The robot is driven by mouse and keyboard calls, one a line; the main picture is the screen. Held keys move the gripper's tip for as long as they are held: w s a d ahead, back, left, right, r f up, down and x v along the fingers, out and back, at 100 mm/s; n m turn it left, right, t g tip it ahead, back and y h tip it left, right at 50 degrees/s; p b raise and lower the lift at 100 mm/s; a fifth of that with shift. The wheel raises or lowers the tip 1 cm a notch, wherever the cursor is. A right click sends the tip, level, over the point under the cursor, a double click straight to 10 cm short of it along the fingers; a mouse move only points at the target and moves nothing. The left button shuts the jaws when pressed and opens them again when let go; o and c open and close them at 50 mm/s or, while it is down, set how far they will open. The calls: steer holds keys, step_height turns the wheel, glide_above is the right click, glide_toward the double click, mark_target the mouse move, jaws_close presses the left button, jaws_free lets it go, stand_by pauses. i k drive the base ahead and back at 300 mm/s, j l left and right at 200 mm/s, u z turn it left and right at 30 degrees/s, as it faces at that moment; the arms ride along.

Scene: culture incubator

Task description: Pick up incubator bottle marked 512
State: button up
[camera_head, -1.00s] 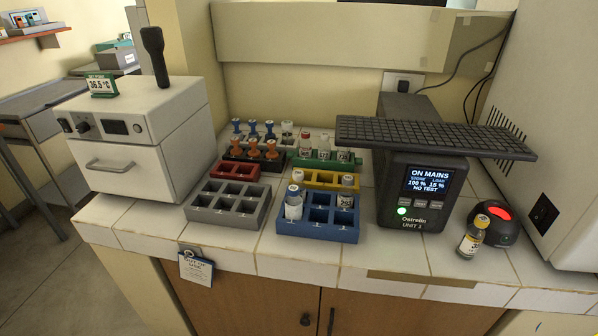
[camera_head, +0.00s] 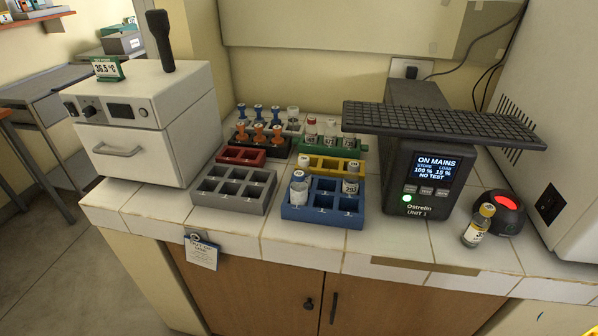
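No label can be read clearly enough to pick out 512. A blue-capped bottle (camera_head: 299,190) stands in the front left of the blue rack (camera_head: 323,229). A grey-capped bottle (camera_head: 350,186) stands at that rack's back right. A white-capped bottle (camera_head: 304,164) stands just behind the blue rack. The green rack (camera_head: 318,147) holds a red-capped bottle (camera_head: 311,132) and two others. A yellow-capped bottle (camera_head: 478,226) stands alone on the tiles at right; its label is only partly legible.
A grey rack (camera_head: 233,201) and a red rack (camera_head: 242,155) look empty. Stoppers with blue and orange tops stand behind. The white incubator (camera_head: 150,115) is left. A red-lit black device (camera_head: 503,212) is right.

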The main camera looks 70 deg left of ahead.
mark_target(298, 189)
steer(key=i+l+u, duration=0.25)
steer(key=u, duration=0.2)
steer(key=l+u, duration=0.1)
steer(key=u, duration=0.3)
steer(key=i+l+u, duration=0.1)
steer(key=u, duration=0.25)
steer(key=l+u, duration=0.1)
steer(key=u, duration=0.3)
steer(key=l+u, duration=0.1)
steer(key=u, duration=0.65)
steer(key=j+u, duration=0.4)
steer(key=u, duration=0.15)
